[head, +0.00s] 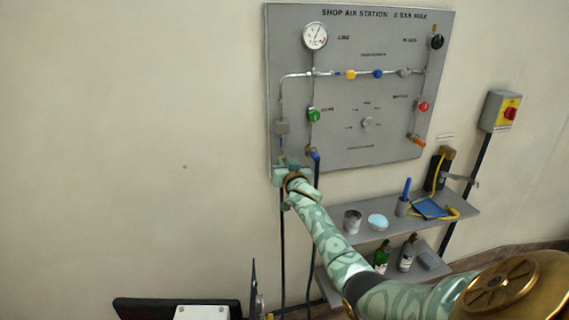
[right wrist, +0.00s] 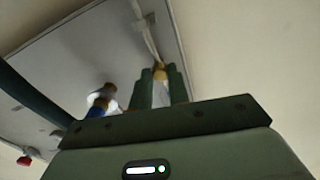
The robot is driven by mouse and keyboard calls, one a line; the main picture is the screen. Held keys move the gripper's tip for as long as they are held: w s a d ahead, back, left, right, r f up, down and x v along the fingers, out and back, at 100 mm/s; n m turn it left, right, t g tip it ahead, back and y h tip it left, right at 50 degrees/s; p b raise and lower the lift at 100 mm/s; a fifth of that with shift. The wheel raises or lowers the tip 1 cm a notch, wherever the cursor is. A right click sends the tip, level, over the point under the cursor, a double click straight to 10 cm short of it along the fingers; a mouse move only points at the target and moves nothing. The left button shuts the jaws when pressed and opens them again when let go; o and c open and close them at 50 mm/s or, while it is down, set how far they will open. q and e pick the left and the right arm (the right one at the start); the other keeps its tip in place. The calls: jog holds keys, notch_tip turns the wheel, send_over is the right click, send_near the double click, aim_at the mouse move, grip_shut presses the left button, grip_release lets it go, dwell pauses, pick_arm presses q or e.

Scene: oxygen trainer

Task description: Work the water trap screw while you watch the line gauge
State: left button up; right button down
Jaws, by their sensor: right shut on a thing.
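The line gauge (head: 315,36) is a round white dial with a dark needle at the top left of the grey panel (head: 390,140). Its reading is too small to tell. The water trap (head: 282,127) is a small grey body on the left pipe, low on the panel. My right gripper (head: 281,163) is at the panel's lower left, just below the trap. In the right wrist view, my right gripper's fingers (right wrist: 160,88) are shut around the brass-coloured water trap screw (right wrist: 160,73). The fingers hide much of the screw. My left gripper is not in view.
A blue hose fitting (head: 315,155) is close to the right of my right gripper. Green (head: 314,115) and red (head: 422,106) knobs are on the panel. The left wall is clear.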

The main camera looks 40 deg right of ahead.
jog(key=n, duration=1.2)
jog(key=shift+f+n, duration=0.15)
jog(key=shift+n, duration=0.15)
dwell(0.3)
jog(key=c, duration=1.3)
grip_release()
jog(key=shift+c, duration=0.2)
jog(key=p+v, duration=0.4)
jog(key=v, duration=1.2)
jog(key=shift+s, duration=0.2)
jog(key=shift+a, duration=0.1)
